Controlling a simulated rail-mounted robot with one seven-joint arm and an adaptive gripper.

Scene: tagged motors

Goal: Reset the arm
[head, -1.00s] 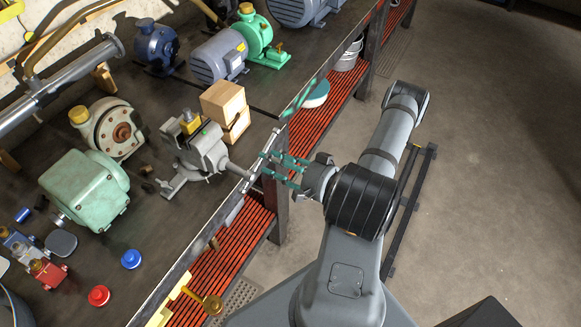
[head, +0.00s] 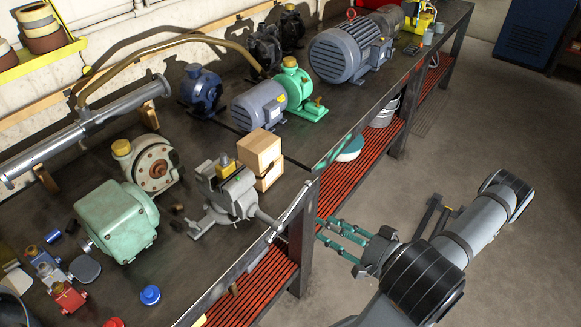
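My gripper (head: 338,241) shows in the head view with its teal fingers pointing left toward the workbench edge. The fingers are spread apart with nothing between them. It hangs in front of the bench, beside the bench leg and apart from the grey vise (head: 228,190). My arm (head: 470,235) stretches from the gripper to the right over the floor, and its lower part is cut off by the bottom edge.
The workbench (head: 187,250) carries a pale green motor (head: 118,220), a wooden block (head: 260,155), a grey-blue motor (head: 262,105) and a large grey motor (head: 343,50). A red slatted shelf (head: 262,290) lies below. The concrete floor (head: 525,140) at right is clear.

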